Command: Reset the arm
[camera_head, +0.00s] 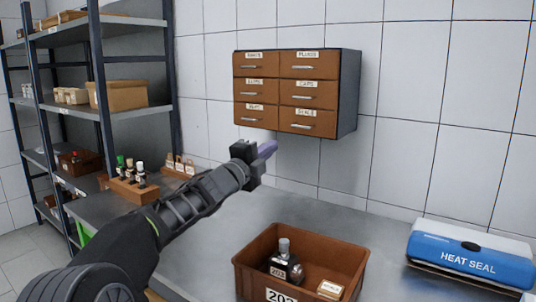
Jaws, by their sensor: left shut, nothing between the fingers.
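My left arm (165,220) reaches in from the lower left over the grey table. My left gripper (266,149) is near the middle of the view, in front of the wall and just below the drawer cabinet. My right arm and right gripper do not show.
A brown drawer cabinet (290,93) hangs on the tiled wall. An open brown bin (260,256) holds a dark bottle (287,266). A blue heat sealer (473,255) stands right. A bottle rack (134,190) stands left, before the shelving (130,107).

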